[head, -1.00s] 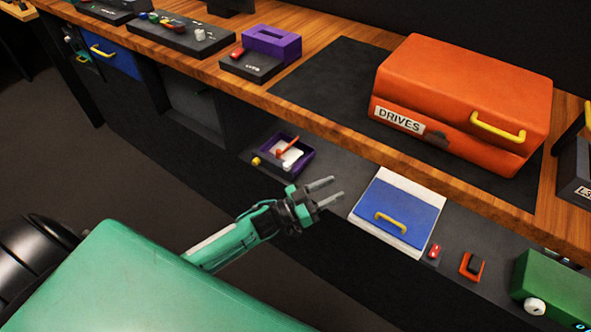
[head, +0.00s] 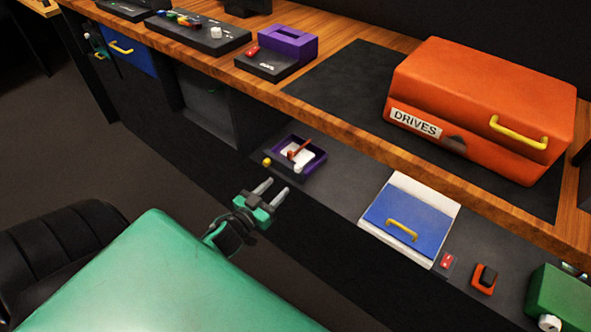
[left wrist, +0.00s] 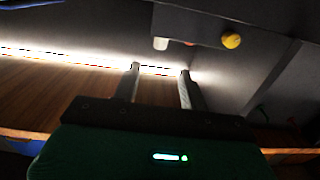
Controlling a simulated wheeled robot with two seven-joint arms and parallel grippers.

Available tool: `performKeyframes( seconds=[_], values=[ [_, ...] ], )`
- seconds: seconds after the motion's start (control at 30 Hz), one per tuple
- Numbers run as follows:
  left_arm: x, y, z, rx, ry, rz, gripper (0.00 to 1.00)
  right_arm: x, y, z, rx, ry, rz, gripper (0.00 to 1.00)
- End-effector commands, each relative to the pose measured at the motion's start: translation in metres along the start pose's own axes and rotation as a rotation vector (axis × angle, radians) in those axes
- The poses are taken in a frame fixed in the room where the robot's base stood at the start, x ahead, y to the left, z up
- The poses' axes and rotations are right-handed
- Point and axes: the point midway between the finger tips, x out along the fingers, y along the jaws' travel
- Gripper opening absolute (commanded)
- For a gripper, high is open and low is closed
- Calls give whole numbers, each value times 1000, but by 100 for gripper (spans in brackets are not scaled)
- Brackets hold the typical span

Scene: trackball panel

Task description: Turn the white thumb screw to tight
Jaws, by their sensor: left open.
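My left gripper (head: 278,187) is open and empty, in front of the lower panel and just short of a purple tray (head: 318,172). In the left wrist view its two fingers (left wrist: 160,71) stand apart with nothing between them. A white round knob (head: 550,323) sits on the green box at the lower right, cut by the frame edge. I cannot tell which is the thumb screw, or how tight either is. A pale cylinder (left wrist: 161,43) shows beyond the fingertips. My right gripper is out of view.
A yellow knob (head: 267,162) sits left of the tray; a yellow ball (left wrist: 231,40) shows in the left wrist view. A blue lid (head: 410,217) with a yellow handle lies right of my gripper. The wooden counter (head: 330,128) overhangs the panel. An orange case (head: 480,100) stands on it.

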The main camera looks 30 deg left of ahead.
Motion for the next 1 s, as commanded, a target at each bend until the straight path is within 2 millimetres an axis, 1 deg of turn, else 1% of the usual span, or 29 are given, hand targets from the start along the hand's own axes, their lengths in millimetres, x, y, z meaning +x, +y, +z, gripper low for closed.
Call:
performKeyframes(
  seconds=[0.03, 0.2, 0.4, 0.5, 0.7, 1.0],
  values=[
    [11, 0, -1, 1, 3, 1, 43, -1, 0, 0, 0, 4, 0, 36],
    [41, 0, -1, 2, 3, 2, 43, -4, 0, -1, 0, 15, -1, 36],
    [73, 0, -1, 2, 2, 1, 43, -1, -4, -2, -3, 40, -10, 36],
    [85, 0, 0, 1, 2, 2, 43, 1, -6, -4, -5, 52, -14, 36],
    [97, 0, 0, 1, 0, 2, 43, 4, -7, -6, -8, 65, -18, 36],
    [98, 0, 0, 0, 0, 1, 43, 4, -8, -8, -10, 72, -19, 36]
  ],
)
